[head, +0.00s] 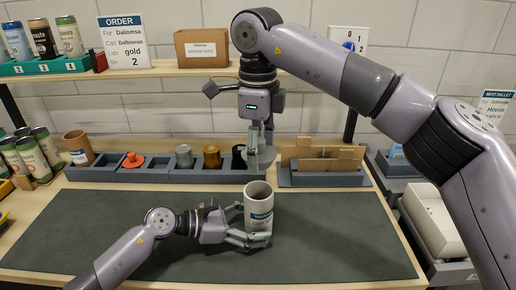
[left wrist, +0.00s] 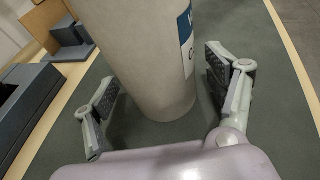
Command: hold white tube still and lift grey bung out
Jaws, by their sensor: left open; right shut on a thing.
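The white tube (head: 260,197) stands upright on the dark mat, its top open and its inside brown; a blue and white label is on its side. My left gripper (head: 250,224) is open around the tube's lower part. In the left wrist view the tube (left wrist: 150,60) stands between the spread fingers, with gaps at both sides. My right gripper (head: 262,140) points down at the right end of the grey rack, behind the tube. It is shut on a pale grey piece, which looks like the grey bung (head: 266,158); the fingers partly hide it.
The grey rack (head: 160,175) holds an orange piece (head: 133,160) and grey, gold and black cylinders. A bin with cardboard pieces (head: 322,165) stands right of the rack. The mat (head: 340,235) is otherwise clear.

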